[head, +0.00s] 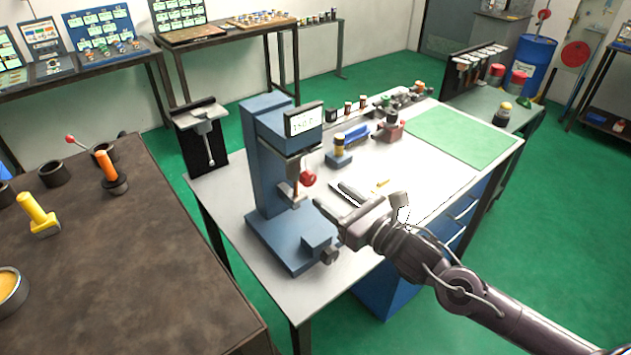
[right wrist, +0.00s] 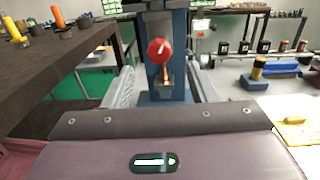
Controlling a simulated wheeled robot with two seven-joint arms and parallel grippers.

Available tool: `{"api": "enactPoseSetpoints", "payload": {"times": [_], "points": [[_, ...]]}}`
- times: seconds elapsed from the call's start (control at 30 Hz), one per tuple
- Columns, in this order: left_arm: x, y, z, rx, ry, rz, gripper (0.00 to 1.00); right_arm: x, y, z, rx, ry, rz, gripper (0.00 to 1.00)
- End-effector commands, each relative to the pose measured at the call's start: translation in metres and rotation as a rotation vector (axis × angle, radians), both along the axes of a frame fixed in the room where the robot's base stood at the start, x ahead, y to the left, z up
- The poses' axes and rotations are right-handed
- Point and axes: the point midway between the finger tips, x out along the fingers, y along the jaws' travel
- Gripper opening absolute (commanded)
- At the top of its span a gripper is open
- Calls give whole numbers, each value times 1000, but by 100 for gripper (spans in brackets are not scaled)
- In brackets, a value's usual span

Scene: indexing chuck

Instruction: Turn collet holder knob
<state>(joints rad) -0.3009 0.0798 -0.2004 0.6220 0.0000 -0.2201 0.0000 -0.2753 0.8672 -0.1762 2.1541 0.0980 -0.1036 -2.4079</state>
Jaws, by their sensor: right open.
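The blue bench machine (head: 268,160) stands upright on the light workbench, with a small display on its head. A round red knob (head: 308,179) sits on the machine's front, below the head. In the right wrist view the red knob (right wrist: 158,48) carries a pale mark and shows in the upper middle, ahead of my jaws. My right gripper (head: 337,207) is open and empty, to the right of the machine and apart from the knob. Its two fingers (right wrist: 163,88) show spread in the right wrist view. My left gripper is in neither view.
The light workbench (head: 230,190) also holds a yellow-topped blue part (head: 339,152), small bottles and a green mat (head: 460,135) at the right. A dark table (head: 130,250) with orange and yellow tools stands at the left. A green-floored gap separates the tables.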

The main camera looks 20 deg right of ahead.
Motion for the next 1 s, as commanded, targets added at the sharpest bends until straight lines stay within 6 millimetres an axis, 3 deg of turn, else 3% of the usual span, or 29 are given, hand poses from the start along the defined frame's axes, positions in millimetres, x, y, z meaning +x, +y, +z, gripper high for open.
{"api": "enactPoseSetpoints", "payload": {"times": [0.4,0.8,1.0], "points": [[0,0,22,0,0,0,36,49,21,3,4,1,-1,52],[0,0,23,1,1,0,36,56,25,0,2,2,2,52],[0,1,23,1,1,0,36,56,25,0,2,2,1,27]]}}
